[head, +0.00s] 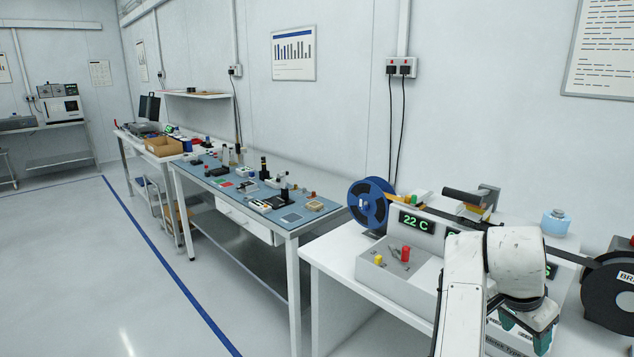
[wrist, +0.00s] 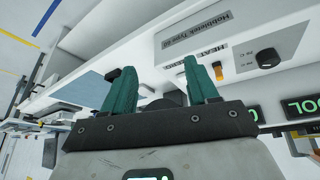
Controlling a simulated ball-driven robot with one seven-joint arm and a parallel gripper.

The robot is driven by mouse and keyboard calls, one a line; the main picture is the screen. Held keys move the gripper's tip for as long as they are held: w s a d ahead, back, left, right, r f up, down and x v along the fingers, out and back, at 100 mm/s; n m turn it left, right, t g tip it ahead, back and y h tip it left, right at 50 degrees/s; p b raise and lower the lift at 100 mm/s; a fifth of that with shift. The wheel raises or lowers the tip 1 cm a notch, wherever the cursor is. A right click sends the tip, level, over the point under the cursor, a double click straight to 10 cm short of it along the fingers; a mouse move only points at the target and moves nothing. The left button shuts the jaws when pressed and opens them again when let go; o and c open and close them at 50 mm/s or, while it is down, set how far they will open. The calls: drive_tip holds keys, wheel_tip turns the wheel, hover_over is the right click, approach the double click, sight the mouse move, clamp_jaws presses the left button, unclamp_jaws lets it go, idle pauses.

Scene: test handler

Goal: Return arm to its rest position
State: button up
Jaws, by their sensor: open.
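My white arm rises in front of the test handler (head: 402,275) at the right of the head view, and hides part of its front. My gripper has green fingers that show below the arm's bend in the head view. In the wrist view my gripper (wrist: 165,90) is open, with its two green fingers apart and nothing between them. Beyond the fingers the wrist view shows the handler's white panel (wrist: 240,32) with a label, a black knob (wrist: 267,57) and an orange switch (wrist: 218,70). I cannot tell how far the fingers are from the panel.
A blue reel (head: 371,205) stands at the handler's left end and a black reel (head: 612,292) at its right. A bench with a blue mat (head: 225,180) holds several small items to the left. The floor (head: 90,270) left of the benches is clear.

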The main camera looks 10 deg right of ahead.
drive_tip(key=s+a+f+n+t, duration=0.15)
drive_tip(key=s+f+n, duration=0.55)
drive_tip(key=s+f, duration=0.7)
drive_tip(key=s+a+f+n+y, duration=0.2)
drive_tip(key=s+a+f+n, duration=0.1)
drive_tip(key=s+a, duration=0.4)
drive_tip(key=s+a+f+n+g+y, duration=0.1)
drive_tip(key=s+a+f+n, duration=0.3)
drive_tip(key=s, duration=0.6)
drive_tip(key=a+f+y, duration=0.1)
drive_tip(key=a, duration=0.1)
drive_tip(key=shift+s+a+f+y, duration=0.35)
drive_tip(key=shift+f+y, duration=0.05)
